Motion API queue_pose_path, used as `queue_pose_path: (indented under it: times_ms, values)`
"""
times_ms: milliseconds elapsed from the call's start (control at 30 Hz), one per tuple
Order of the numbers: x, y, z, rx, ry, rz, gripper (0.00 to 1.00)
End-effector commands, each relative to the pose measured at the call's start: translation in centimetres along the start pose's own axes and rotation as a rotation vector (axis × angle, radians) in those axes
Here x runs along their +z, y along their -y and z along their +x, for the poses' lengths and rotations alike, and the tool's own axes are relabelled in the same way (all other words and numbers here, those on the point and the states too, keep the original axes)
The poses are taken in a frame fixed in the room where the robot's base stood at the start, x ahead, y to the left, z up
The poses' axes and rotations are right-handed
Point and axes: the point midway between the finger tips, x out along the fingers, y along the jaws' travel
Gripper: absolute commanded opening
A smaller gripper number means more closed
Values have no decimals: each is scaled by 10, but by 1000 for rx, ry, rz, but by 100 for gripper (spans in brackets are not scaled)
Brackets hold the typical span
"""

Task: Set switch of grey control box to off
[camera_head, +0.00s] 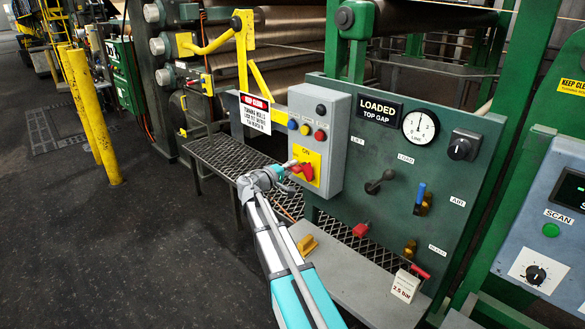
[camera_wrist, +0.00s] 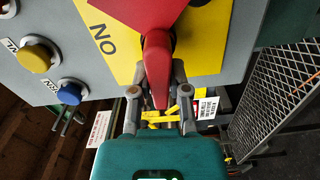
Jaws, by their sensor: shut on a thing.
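The grey control box (camera_head: 336,108) is mounted at the left of the green panel. It has several round buttons and a yellow plate (camera_head: 317,160) with a red rotary switch (camera_head: 306,173). My gripper (camera_head: 287,166) is at the switch from the left. In the wrist view, the red switch handle (camera_wrist: 157,70) extends down between my two fingers (camera_wrist: 157,97), and they are shut on it. The word ON shows on the yellow plate (camera_wrist: 122,48), left of the handle in that view. Any OFF mark is hidden or not readable.
The green panel (camera_head: 380,150) right of the box carries a gauge (camera_head: 420,126), levers and knobs. A warning sign (camera_head: 255,113) hangs left of the box. A mesh step (camera_head: 225,160) runs below. Yellow posts (camera_head: 95,120) stand at left, with open floor between.

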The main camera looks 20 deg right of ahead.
Motion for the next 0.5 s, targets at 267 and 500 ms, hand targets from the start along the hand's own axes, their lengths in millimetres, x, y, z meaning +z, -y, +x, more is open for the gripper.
queue_pose_path:
  times_ms: [267,500]
  values:
    - [1,4,-1,-3,1,-112,0]
    - [1,4,-1,-3,0,-135,0]
